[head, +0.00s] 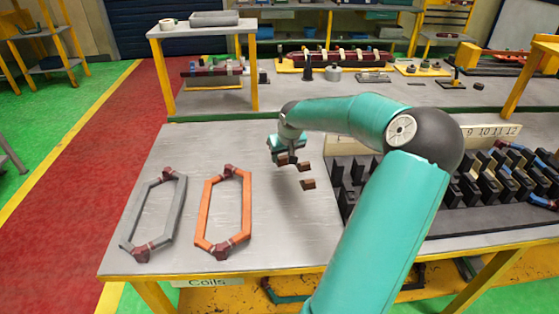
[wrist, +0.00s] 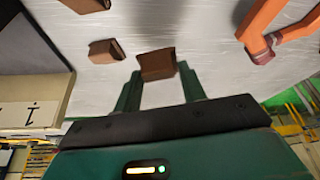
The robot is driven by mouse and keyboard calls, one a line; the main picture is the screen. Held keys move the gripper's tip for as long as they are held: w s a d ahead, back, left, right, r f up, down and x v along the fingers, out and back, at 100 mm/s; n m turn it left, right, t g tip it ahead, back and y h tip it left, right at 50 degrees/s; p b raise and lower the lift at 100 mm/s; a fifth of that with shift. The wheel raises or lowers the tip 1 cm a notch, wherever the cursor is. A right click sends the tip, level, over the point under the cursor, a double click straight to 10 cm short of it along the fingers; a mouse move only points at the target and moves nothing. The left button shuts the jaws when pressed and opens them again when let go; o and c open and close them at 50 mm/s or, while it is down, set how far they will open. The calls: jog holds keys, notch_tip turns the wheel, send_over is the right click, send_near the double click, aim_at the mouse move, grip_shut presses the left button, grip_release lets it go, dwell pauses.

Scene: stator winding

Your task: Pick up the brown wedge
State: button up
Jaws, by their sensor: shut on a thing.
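My gripper (head: 287,155) is over the grey table and shut on a brown wedge (head: 282,161). In the wrist view this wedge (wrist: 157,64) sits between the two green fingertips of my gripper (wrist: 158,74). A gap under the held wedge is hard to judge. Two more brown wedges are close by: one (head: 304,166) just right of my gripper and one (head: 308,184) nearer the front. In the wrist view they are a wedge (wrist: 105,51) left of the held one and a wedge (wrist: 86,4) cut by the top edge.
An orange coil (head: 206,212) and a grey coil (head: 129,223) lie on the table (head: 225,140) to the left. A black slotted stator block (head: 470,190) stands at the right, behind my arm, with a numbered strip (head: 492,132). Bare table lies between coils and wedges.

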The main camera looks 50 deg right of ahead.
aim_at(286, 157)
jog(key=s+r, duration=0.2)
jog(key=r, duration=0.1)
jog(key=shift+s+a, duration=0.2)
jog(key=shift+a, duration=0.1)
jog(key=s+a+r, duration=0.3)
jog(key=s+r, duration=0.1)
jog(key=s, duration=0.4)
jog(key=shift+s+a+r, duration=0.15)
jog(key=shift+s, duration=0.2)
